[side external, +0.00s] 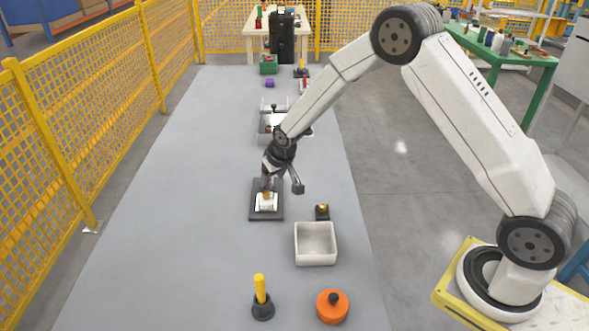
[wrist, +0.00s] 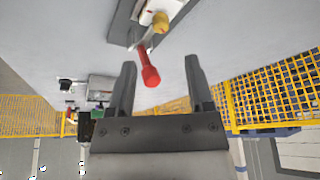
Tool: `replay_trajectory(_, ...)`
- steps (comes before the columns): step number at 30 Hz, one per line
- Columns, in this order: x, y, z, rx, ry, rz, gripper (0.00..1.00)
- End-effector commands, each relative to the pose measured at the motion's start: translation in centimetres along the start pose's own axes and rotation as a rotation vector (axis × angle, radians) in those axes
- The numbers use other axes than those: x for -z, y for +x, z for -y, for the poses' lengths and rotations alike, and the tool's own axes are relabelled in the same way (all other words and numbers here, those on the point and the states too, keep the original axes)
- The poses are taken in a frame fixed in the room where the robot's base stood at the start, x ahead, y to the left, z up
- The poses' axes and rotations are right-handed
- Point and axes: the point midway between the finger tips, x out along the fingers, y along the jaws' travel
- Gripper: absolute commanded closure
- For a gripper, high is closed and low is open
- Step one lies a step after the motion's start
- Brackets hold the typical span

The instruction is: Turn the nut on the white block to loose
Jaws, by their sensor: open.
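The white block (side external: 266,203) sits on a dark plate (side external: 252,215) on the grey table, below my gripper (side external: 267,181) in the side view. In the wrist view the white block (wrist: 165,8) is partly cut off at the top edge, with a yellow-gold nut (wrist: 161,22) on it. A red-ended lever or handle (wrist: 150,75) extends from near the block and appears between my fingers. My gripper (wrist: 160,63) is open, with a visible gap between each finger and the red end. My gripper partly hides the block's top in the side view.
A small dark block with a brass top (side external: 322,212) and an empty grey bin (side external: 316,244) stand front right of the plate. A yellow peg (side external: 260,289) and orange round part (side external: 333,307) are nearer. Other trays stand behind. The table's left side is clear.

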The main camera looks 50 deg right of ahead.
Motion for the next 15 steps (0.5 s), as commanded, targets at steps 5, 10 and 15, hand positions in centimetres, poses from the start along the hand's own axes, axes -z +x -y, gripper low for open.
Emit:
replay_trajectory(5,0.02,-0.04,0.15,-0.003,0.021,-0.006,0.33)
replay_trajectory(10,0.03,0.02,0.15,-0.003,0.023,-0.006,0.33)
replay_trajectory(15,0.01,0.47,0.14,-0.004,0.022,-0.005,0.33)
